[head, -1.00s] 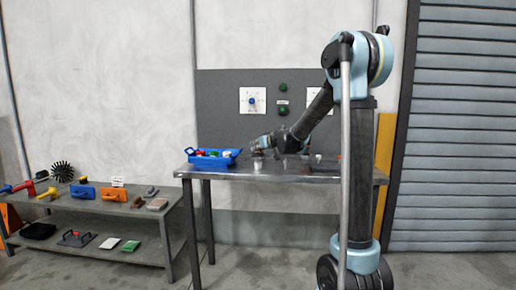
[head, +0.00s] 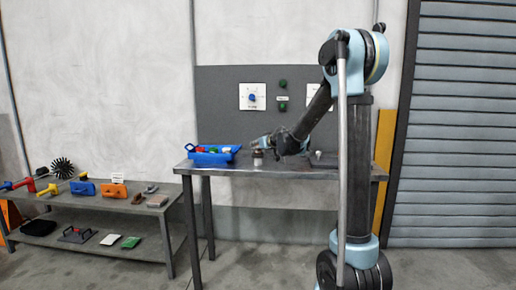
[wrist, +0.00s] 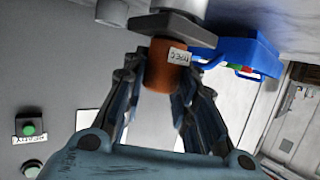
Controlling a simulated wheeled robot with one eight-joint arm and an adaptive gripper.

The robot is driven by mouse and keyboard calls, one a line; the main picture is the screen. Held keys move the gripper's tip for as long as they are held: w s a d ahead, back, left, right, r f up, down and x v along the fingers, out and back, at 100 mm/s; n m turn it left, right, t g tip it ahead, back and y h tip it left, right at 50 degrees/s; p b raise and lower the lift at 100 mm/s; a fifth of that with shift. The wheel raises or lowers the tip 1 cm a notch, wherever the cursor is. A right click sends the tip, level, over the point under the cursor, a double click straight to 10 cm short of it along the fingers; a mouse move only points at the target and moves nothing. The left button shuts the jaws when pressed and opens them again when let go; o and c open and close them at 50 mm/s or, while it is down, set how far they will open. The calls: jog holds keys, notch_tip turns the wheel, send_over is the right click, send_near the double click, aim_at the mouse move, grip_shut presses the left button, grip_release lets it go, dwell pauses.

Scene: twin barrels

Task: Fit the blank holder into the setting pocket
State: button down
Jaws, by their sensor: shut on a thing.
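In the wrist view an orange-brown cylinder (wrist: 157,68) with a white label sits between the fingertips of my gripper (wrist: 160,80); I take it as the blank holder. My gripper is shut on it. A grey angular block (wrist: 178,27) lies just beyond its far end; whether they are joined I cannot tell. In the head view my gripper (head: 266,142) is low over the bench, with a small brown-and-grey round piece (head: 258,158) just below it. I cannot make out the setting pocket for certain.
A blue tray (head: 214,158) with coloured items stands at the bench's left end; it also shows in the wrist view (wrist: 268,64). A small cup-like piece (head: 318,155) is at the right of the metal bench (head: 230,169). A panel with buttons (head: 222,112) stands behind.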

jog(key=shift+f, duration=0.25)
jog(key=c, duration=1.2)
grip_release()
jog(key=shift+s+d, duration=0.1)
jog(key=v, duration=1.1)
jog(key=shift+s+d, duration=0.2)
jog(key=s+d+f+m+g+h, duration=0.2)
jog(key=s+d+f, duration=0.5)
jog(key=s, duration=0.7)
jog(key=s+d+f+m+g+h, duration=0.2)
jog(key=s+d+f+g, duration=0.2)
jog(key=s, duration=1.1)
jog(key=s+d+f+m+g+h, duration=0.2)
jog(key=s+d+f+g+h, duration=0.1)
jog(key=s+d+f, duration=0.7)
jog(key=s+f, duration=0.1)
jog(key=s, duration=0.3)
jog(key=shift+s+g, duration=0.25)
jog(key=shift+g, duration=0.15)
